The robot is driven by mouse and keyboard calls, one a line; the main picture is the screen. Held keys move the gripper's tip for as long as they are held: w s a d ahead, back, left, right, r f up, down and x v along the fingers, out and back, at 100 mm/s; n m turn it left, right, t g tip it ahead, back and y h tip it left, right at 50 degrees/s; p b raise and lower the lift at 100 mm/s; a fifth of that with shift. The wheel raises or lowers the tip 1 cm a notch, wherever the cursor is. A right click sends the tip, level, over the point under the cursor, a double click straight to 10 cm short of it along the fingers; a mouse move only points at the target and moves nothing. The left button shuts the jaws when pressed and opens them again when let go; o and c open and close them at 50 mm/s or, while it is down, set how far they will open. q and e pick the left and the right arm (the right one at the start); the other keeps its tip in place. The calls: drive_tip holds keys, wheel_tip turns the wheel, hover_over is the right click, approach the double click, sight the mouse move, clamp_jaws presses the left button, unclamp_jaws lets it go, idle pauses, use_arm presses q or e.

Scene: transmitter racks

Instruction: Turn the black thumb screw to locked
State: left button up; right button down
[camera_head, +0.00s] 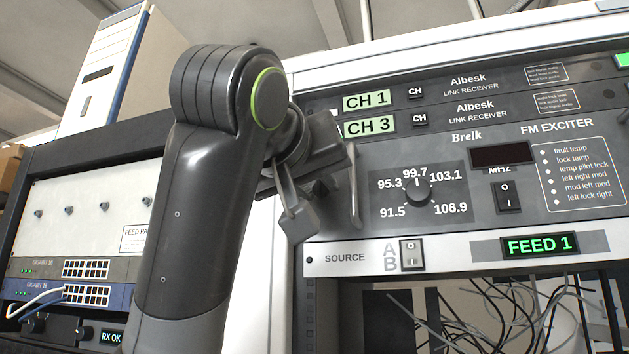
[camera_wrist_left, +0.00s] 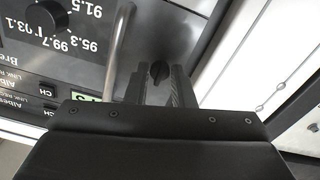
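The black thumb screw (camera_wrist_left: 159,72) shows in the left wrist view as a small dark knob on the grey rack panel, beyond the metal handle. My left gripper (camera_wrist_left: 158,88) points at it, with the screw seen in the narrow gap between its two fingertips. The fingers look apart; contact with the screw cannot be made out. In the head view my left gripper (camera_head: 325,175) is at the rack's left edge, beside the handle, and hides the screw. The screw's turn and any lock marking are not readable. My right gripper is not in view.
A curved metal handle (camera_head: 355,187) stands out just right of my left gripper. The frequency dial (camera_head: 418,190) and a source switch (camera_head: 411,254) are further right. Loose cables (camera_head: 490,320) hang below the panel. Another rack (camera_head: 75,215) stands at left.

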use_arm(q)
clamp_jaws()
drive_tip(key=m+b, duration=0.3)
drive_tip(key=m, duration=0.1)
drive_tip(key=shift+f, duration=0.1)
drive_tip(key=m+b, duration=0.1)
drive_tip(key=m, duration=0.2)
drive_tip(key=shift+s+m+b, duration=0.1)
drive_tip(key=shift+m+b, duration=0.2)
drive_tip(key=shift+b, duration=0.1)
drive_tip(key=m+b, duration=0.1)
drive_tip(key=m, duration=0.4)
drive_tip(key=shift+b, duration=0.3)
drive_tip(key=m, duration=0.5)
drive_tip(key=shift+b, duration=0.35)
drive_tip(key=shift+m, duration=0.3)
